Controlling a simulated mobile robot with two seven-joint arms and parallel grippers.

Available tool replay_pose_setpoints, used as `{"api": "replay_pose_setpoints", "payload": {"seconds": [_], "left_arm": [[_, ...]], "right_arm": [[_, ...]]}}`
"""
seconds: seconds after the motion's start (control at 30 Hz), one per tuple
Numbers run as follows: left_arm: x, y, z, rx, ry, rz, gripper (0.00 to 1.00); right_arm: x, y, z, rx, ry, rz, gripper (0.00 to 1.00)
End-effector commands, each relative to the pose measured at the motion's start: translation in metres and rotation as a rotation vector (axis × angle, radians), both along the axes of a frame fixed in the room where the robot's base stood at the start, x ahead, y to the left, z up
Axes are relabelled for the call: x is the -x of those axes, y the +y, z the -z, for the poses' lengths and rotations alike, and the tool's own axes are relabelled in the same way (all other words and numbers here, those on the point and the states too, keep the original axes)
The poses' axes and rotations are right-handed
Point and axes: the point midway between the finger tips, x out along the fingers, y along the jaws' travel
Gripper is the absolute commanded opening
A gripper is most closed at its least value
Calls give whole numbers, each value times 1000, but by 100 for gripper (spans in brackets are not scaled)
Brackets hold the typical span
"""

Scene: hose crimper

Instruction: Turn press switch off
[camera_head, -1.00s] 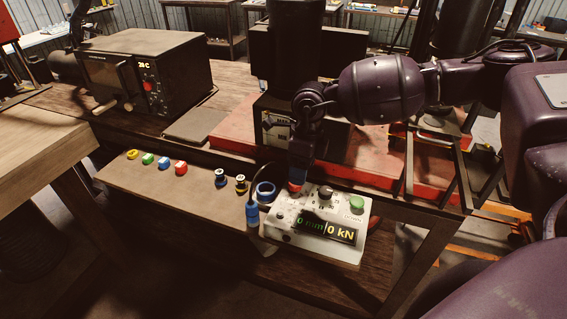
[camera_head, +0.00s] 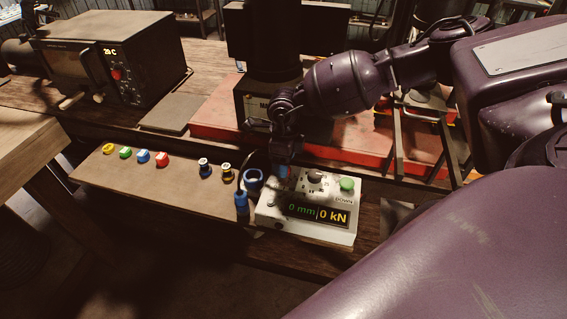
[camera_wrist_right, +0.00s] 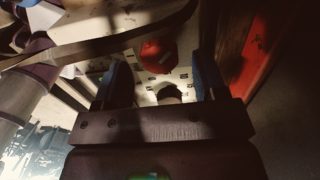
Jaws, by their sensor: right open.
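The press control box (camera_head: 268,217) is a pale panel with a lit display (camera_head: 317,212) reading 0 mm and 0 kN. It carries a black knob (camera_head: 316,176) and a green button (camera_head: 347,184). My right gripper (camera_head: 282,172) points down at the panel's back left part. In the right wrist view the gripper (camera_wrist_right: 161,78) is open, its blue-padded fingers on either side of a red knob (camera_wrist_right: 158,54), with visible gaps. The black knob (camera_wrist_right: 168,94) shows nearer the gripper body. The red knob is mostly hidden in the head view. My left gripper is out of view.
A blue ring (camera_head: 253,180) and a blue cylindrical part (camera_head: 241,203) stand just left of the box. Several coloured parts sit along the shelf (camera_head: 140,185). An oven-like unit (camera_head: 110,60) is at the back left. The red press base (camera_head: 225,115) lies behind the gripper.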

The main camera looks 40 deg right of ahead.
Motion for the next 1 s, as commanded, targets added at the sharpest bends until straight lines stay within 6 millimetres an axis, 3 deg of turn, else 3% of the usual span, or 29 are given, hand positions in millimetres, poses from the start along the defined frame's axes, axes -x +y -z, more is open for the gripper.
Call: {"api": "replay_pose_setpoints", "payload": {"seconds": [0.2,0.5,0.83,1.0], "left_arm": [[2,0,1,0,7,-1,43],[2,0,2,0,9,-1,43],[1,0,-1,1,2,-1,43],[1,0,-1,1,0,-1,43]], "right_arm": [[1,1,15,0,0,-1,65],[1,1,17,0,0,-1,65],[1,1,17,0,0,-1,16],[1,1,17,0,0,-8,16]]}}
